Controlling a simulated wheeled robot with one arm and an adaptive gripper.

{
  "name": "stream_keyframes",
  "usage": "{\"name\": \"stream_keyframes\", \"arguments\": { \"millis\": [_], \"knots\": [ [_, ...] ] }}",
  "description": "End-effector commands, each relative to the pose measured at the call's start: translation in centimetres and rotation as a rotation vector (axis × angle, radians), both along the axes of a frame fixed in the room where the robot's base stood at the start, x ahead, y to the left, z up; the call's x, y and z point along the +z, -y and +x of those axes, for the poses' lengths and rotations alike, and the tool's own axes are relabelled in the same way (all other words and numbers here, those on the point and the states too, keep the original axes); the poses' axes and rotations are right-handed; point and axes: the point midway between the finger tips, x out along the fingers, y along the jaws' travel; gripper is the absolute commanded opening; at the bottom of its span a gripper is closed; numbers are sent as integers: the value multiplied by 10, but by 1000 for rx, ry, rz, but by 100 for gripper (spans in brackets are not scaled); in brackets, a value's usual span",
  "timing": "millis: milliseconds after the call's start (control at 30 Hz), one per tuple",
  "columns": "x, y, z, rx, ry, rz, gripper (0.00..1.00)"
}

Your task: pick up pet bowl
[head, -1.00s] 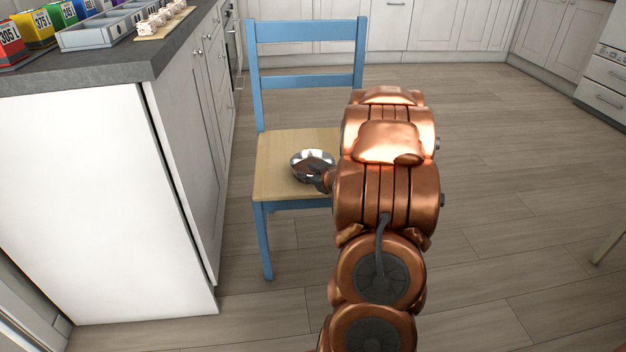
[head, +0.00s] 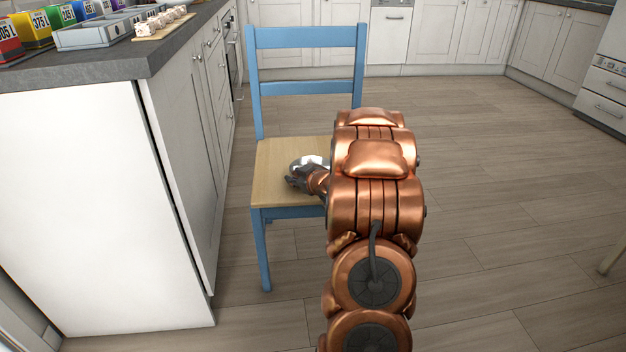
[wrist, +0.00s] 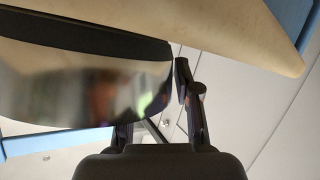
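The pet bowl (head: 308,161) is a shiny metal bowl upright on the wooden seat of the blue chair. In the wrist view, which has the seat at the top, its mirror-like wall (wrist: 85,85) and black base band fill the left side. My gripper (head: 297,181) is at the bowl's near side, covering part of it in the head view. In the wrist view my gripper's (wrist: 157,105) fingers are apart. One finger lies just outside the bowl's right edge; the other passes behind the wall, and its tip is hidden. I cannot tell whether either finger touches the bowl.
The blue chair's (head: 262,50) backrest rises behind the bowl. A white cabinet with a slate worktop (head: 120,66) stands close on the left, holding colourful boxes, a grey tray (head: 95,35) and small pale items. The wooden floor (head: 480,180) on the right is mostly clear.

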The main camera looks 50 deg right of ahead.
Motion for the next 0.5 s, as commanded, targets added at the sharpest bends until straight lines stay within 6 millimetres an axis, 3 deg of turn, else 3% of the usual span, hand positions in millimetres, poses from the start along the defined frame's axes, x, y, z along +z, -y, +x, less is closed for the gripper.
{"name": "stream_keyframes", "arguments": {
  "millis": [100,400,500],
  "knots": [
    [0,0,0,0,-1,0,31],
    [0,0,-1,-2,-1,1,0],
    [0,1,-1,-2,-2,1,0]
  ]
}}
